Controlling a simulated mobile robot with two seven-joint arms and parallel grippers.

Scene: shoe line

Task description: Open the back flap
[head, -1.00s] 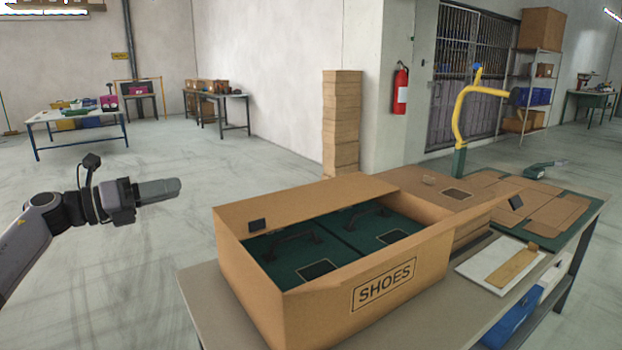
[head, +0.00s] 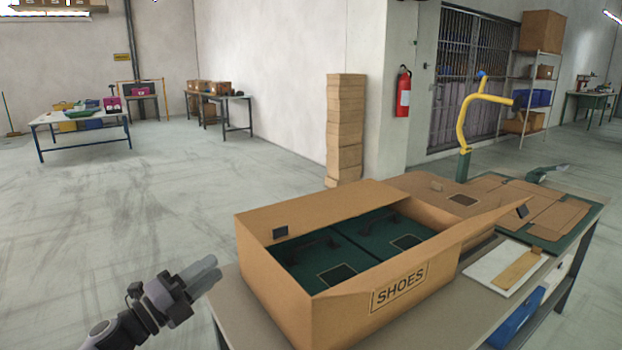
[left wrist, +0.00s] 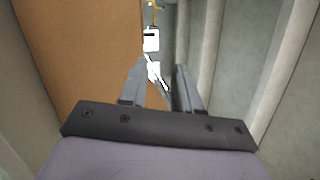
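The brown cardboard box marked SHOES (head: 330,318) stands on the table. Another flap (head: 490,222) sticks outward at the right, also with a dark tab. My left gripper (head: 208,272) is left of the box, apart from it, low beside the table corner. In the left wrist view its two fingers (left wrist: 160,75) are apart with nothing held between them; a brown cardboard-like surface (left wrist: 75,50) fills the left. My right gripper is not in view.
Two dark green lidded items (head: 355,243) with handles sit inside the box. Flat cardboard (head: 545,205) lies on a green mat behind, near a yellow curved post (head: 463,125). A white board (head: 490,268) lies to the right.

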